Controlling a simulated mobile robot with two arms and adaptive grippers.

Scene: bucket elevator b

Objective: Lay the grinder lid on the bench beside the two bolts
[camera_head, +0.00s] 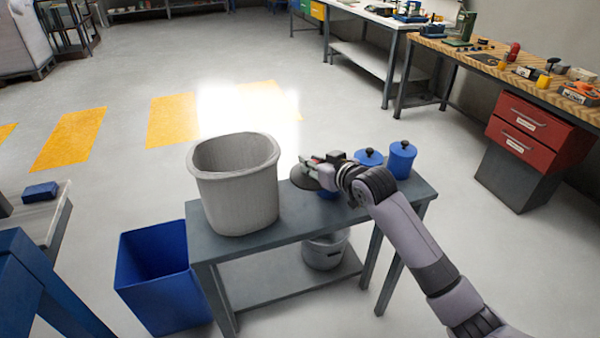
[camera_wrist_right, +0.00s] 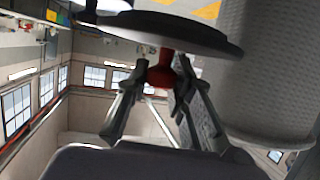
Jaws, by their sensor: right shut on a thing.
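My right gripper (camera_head: 322,165) is over the grey bench (camera_head: 262,243), to the right of the large grey bucket. In the right wrist view, its fingers (camera_wrist_right: 160,78) are shut on the red knob of a dark round lid (camera_wrist_right: 165,30), which I take to be the grinder lid. In the head view the lid (camera_head: 302,179) shows as a grey-brown disc, partly hidden by the gripper. I cannot tell whether it touches the bench. I cannot make out the two bolts or the grinder body. My left gripper is not in view.
The grey bucket (camera_head: 238,190) fills the bench's left part. Blue lidded jars (camera_head: 402,160) stand at its right end. A small pail (camera_head: 325,251) sits on the lower shelf and a blue bin (camera_head: 158,275) on the floor at left. A wooden workbench (camera_head: 497,65) is far right.

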